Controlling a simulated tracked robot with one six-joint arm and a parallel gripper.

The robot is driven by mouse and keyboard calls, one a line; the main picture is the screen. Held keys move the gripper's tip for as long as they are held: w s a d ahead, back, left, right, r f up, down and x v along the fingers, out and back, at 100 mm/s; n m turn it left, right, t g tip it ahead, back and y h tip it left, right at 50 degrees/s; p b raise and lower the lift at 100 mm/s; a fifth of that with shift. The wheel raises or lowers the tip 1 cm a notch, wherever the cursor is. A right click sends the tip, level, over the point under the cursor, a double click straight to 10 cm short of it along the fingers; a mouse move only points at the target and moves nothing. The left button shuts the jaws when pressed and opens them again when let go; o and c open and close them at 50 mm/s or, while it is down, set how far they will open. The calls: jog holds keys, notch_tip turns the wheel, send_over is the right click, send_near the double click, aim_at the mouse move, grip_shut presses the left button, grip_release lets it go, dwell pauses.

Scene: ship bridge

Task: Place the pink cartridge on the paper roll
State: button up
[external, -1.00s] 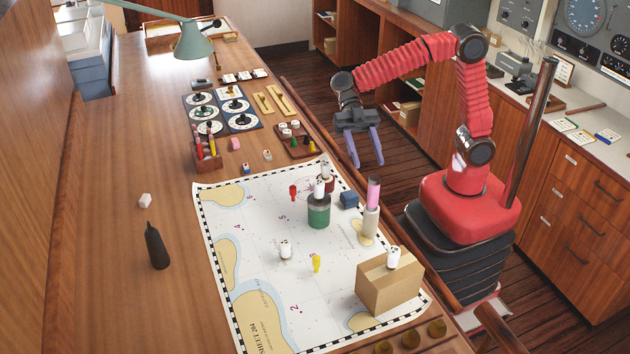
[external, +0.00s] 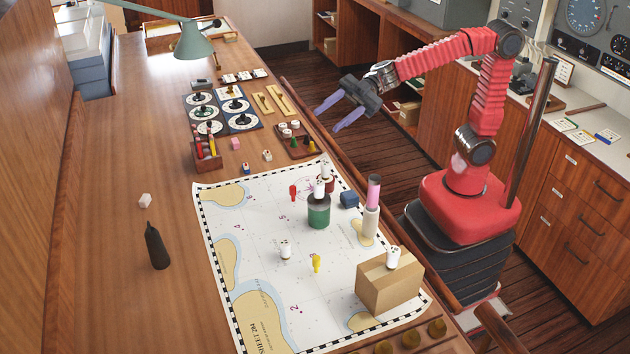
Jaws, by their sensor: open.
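A pink cylinder (external: 374,190), which looks like the pink cartridge, stands upright on top of a cream cylinder (external: 371,222), which looks like the paper roll. The pair stands on the right part of the chart, near the desk's right edge. My gripper (external: 328,117) is open and empty. It is raised near the desk's right edge, well behind and above the pink cylinder and apart from it. Its purple fingers point left and down.
On the chart (external: 262,262), a cardboard box (external: 388,287) carries a white piece (external: 393,257). A green can (external: 318,212) and a blue block (external: 349,199) stand left of the pink cylinder.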

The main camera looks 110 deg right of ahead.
jog(key=s+d+f+m+g+h, duration=0.1)
jog(key=s+d+f+m+h, duration=0.4)
jog(key=s+d+m+h, duration=0.5)
jog(key=s+a+f+g+y, duration=0.1)
jog(key=s+a+f+g, duration=0.1)
jog(key=s+f+g, duration=0.2)
jog(key=s+a+f+g+y, duration=0.1)
jog(key=s+f+g, duration=0.3)
jog(key=s+f, duration=0.7)
jog(key=s+a, duration=0.1)
jog(key=s, duration=0.5)
jog(key=shift+a, duration=0.4)
